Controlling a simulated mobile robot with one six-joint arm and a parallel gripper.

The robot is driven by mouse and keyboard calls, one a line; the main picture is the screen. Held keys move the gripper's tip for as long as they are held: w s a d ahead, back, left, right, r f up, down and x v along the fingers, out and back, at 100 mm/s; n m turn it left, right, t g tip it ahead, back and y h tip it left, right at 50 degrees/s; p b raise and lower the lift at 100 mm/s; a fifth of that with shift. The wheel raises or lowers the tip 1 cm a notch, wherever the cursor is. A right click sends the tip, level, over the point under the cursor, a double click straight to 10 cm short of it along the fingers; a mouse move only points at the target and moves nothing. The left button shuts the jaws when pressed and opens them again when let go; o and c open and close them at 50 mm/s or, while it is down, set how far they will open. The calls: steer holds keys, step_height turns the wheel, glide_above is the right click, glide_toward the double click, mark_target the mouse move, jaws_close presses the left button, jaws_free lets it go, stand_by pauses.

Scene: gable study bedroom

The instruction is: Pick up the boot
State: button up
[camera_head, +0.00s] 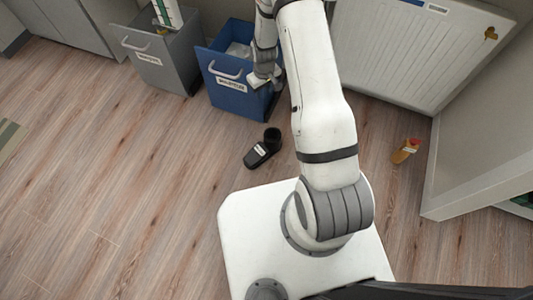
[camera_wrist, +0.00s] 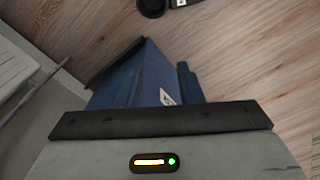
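A black boot (camera_head: 264,148) with a small white label lies on the wooden floor in the head view, in front of the blue bin. In the wrist view, part of a dark object that looks like the boot (camera_wrist: 154,6) shows at the top edge, partly cut off. My gripper (camera_head: 266,82) hangs at the front of the blue bin in the head view, behind the boot and apart from it. In the wrist view its grey body and dark bar fill the lower part. The fingers do not show clearly enough to tell their opening.
The blue bin (camera_head: 238,98) holds pale contents and also shows in the wrist view (camera_wrist: 145,75). A grey bin (camera_head: 165,62) stands left of it. A brown-orange item (camera_head: 405,151) lies on the floor at right, near a white panel (camera_head: 485,170).

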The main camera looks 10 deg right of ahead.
steer(key=n+b, duration=0.1)
steer(key=b, duration=0.5)
glide_toward(267, 140)
steer(key=shift+g, duration=0.3)
steer(key=f, duration=0.1)
steer(key=w+f, duration=0.1)
steer(key=f, duration=0.3)
steer(key=shift+w+f, duration=0.15)
steer(key=shift+w, duration=0.1)
steer(key=f+b, duration=0.1)
steer(key=f, duration=0.2)
steer(key=f+b, duration=0.1)
steer(key=f, duration=0.1)
steer(key=shift+s+f+b, duration=0.3)
steer(key=shift+s+b, duration=0.05)
steer(key=shift+c, duration=0.2)
jaws_close()
steer(key=shift+r, duration=0.1)
